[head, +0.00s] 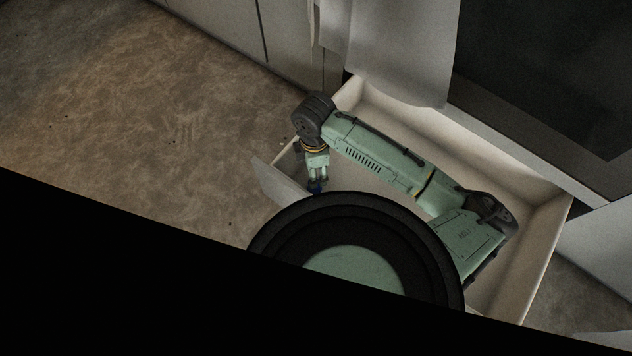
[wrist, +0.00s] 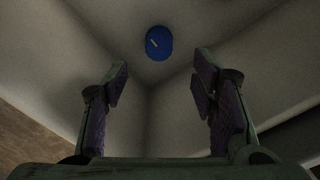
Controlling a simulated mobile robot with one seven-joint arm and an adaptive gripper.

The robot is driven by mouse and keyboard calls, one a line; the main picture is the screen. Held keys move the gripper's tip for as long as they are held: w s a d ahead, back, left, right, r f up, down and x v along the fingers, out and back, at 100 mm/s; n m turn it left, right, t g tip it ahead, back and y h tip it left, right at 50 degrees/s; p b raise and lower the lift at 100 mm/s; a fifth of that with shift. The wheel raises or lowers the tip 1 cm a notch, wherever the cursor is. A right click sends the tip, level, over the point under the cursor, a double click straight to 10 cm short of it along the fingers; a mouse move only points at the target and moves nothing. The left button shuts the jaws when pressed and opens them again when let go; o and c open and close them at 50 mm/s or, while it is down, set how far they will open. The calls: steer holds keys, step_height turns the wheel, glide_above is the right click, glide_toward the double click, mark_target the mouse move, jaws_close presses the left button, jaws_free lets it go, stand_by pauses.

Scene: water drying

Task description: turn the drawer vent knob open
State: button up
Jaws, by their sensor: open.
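The vent knob (wrist: 158,43) is a round blue cap with a short pale slanted mark on its face. In the wrist view it sits on a pale drawer surface near the top centre, beyond my fingertips. My gripper (wrist: 160,80) is open and empty, with one finger on each side and a clear gap to the knob. In the head view my gripper (head: 317,177) points down inside the open drawer (head: 400,124) near its left end. A small patch of blue shows at its tips there, and my own body hides part of the drawer.
The drawer's pale walls meet in a corner in the wrist view, close around my fingers. A grey cloth (head: 400,45) hangs above the drawer's back edge. A dark panel (head: 540,70) is at the upper right. The brown floor (head: 150,110) at left is clear.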

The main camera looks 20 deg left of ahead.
step_height(320, 180, down, 10)
steer(key=shift+f+b, duration=0.2)
steer(key=shift+b, duration=0.75)
steer(key=shift+c, duration=0.4)
steer(key=c, duration=1)
steer(key=shift+c, duration=0.3)
